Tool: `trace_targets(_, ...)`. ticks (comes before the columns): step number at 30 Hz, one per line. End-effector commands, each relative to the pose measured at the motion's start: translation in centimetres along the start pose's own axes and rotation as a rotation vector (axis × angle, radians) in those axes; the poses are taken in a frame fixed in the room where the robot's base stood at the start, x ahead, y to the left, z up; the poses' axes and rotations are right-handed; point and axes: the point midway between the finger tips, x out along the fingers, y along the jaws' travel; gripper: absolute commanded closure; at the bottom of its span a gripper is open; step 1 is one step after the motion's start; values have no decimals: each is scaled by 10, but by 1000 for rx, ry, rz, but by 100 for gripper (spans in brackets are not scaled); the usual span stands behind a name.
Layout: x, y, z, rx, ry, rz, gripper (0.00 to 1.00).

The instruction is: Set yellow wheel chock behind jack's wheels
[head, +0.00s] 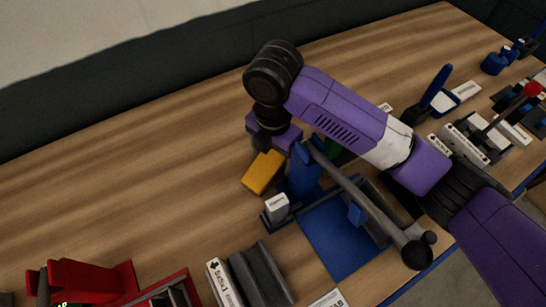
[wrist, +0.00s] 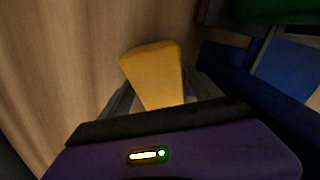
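The yellow wheel chock (head: 262,173) is a small wedge-like block. In the wrist view the chock (wrist: 152,68) lies between the two grey fingers of my gripper (wrist: 160,88). The fingers sit close along both its sides, and my gripper appears shut on it. In the head view my gripper (head: 270,145) points down just above the chock, and its fingers are mostly hidden. The blue jack (head: 303,172) stands just right of the chock, with a long grey handle (head: 358,196) slanting to the lower right. The jack's wheels cannot be made out.
A blue mat or plate (head: 340,238) lies beside the jack. A small white-labelled block (head: 276,207) stands in front of it. Red stands (head: 85,280) and a grey part (head: 260,275) are at the front. Tools crowd the right. The wooden table (head: 120,170) is clear at left.

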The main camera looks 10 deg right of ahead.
Motion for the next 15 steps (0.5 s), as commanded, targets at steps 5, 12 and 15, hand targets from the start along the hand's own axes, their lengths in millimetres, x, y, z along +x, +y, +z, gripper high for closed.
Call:
trace_targets(5,0,0,0,0,0,0,65)
trace_targets(12,-1,0,0,1,0,1,100)
trace_targets(15,-1,0,0,1,0,1,100)
